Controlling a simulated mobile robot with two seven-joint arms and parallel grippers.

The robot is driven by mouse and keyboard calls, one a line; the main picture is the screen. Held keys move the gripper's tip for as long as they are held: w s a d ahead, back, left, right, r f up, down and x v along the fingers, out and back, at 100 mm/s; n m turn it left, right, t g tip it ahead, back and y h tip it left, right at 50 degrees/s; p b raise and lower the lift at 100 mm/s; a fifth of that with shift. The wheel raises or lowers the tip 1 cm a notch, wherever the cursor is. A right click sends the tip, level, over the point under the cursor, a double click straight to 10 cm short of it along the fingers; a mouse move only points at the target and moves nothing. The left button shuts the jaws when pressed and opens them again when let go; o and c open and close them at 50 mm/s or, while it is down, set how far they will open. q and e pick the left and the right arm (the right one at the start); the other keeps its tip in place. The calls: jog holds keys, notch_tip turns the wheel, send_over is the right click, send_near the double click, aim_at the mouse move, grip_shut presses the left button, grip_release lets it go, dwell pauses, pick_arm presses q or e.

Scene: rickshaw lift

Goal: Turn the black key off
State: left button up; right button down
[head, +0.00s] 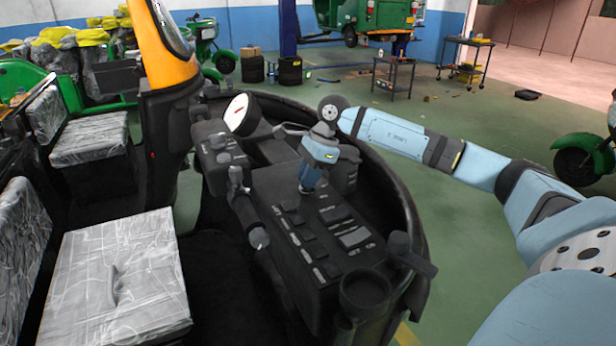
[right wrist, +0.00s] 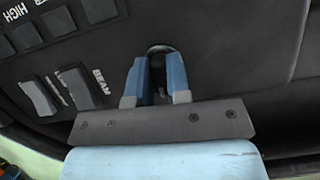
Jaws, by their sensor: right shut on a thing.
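My right gripper (head: 307,188) reaches down to the black dashboard panel (head: 308,262) from the right side. In the right wrist view its two blue fingers (right wrist: 157,72) stand close together over a round, dark lock opening with a grey rim (right wrist: 161,48). They are shut on the black key (right wrist: 158,86), of which only a dark part shows between them. How far the key is turned cannot be told. In the head view the fingers hide the key. My left gripper is not in view.
The dashboard has rows of labelled rocker switches (right wrist: 62,88), a handlebar grip (head: 246,212), a round gauge (head: 242,114) and a cup-like holder (head: 364,293). Wrapped seats (head: 118,275) are at the left. A tool cart (head: 393,76) stands on open green floor behind.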

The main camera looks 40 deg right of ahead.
jog(key=shift+n, duration=0.5)
jog(key=c, duration=1.1)
grip_release()
jog(key=shift+g, duration=0.3)
jog(key=shift+r, duration=0.1)
jog(key=v, duration=1.3)
jog(key=shift+s+d+r, duration=0.15)
jog(key=shift+d+r, duration=0.05)
jog(key=shift+r, duration=0.1)
